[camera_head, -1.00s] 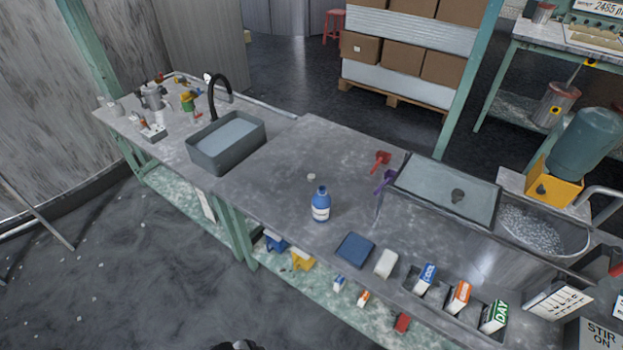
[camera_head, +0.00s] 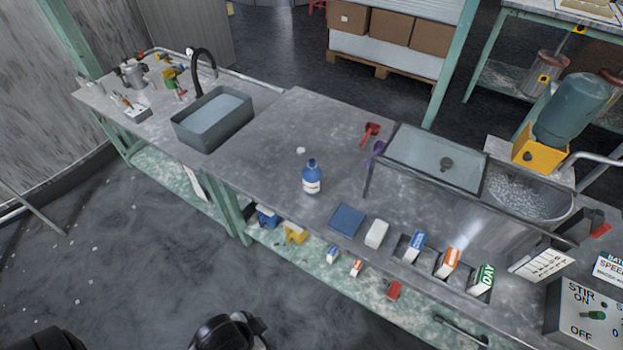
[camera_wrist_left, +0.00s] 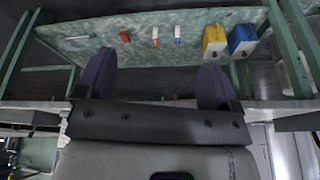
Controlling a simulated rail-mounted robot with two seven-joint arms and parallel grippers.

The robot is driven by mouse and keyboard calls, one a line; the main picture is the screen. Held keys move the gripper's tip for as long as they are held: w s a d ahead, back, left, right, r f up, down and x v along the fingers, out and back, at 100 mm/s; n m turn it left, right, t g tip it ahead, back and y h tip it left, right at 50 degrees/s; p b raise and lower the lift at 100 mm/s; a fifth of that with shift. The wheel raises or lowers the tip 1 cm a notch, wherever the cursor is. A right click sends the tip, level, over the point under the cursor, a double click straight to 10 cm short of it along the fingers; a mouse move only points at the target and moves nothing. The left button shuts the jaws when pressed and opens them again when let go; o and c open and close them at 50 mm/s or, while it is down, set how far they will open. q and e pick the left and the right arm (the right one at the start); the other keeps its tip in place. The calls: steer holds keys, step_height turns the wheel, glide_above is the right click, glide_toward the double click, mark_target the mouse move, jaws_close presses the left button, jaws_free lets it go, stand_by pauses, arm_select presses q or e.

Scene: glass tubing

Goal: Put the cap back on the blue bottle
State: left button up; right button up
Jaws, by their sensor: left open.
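The blue bottle (camera_head: 312,178) stands upright on the grey table in the head view, with a white label band. A small white round piece (camera_head: 301,150), which looks like the cap, lies on the table just behind and left of the bottle. My left gripper (camera_wrist_left: 155,85) shows in the left wrist view with its two dark fingers wide apart and nothing between them. It is well away from the bottle and faces the shelf under the table. Dark parts of my arm show at the bottom edge of the head view. My right gripper is not in view.
Near the bottle are a blue block (camera_head: 347,220), a white block (camera_head: 376,233), a red scoop (camera_head: 370,134) and a purple scoop (camera_head: 375,152). The table around the bottle is clear.

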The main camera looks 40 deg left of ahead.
arm_select(q)
steer(key=c, duration=0.5)
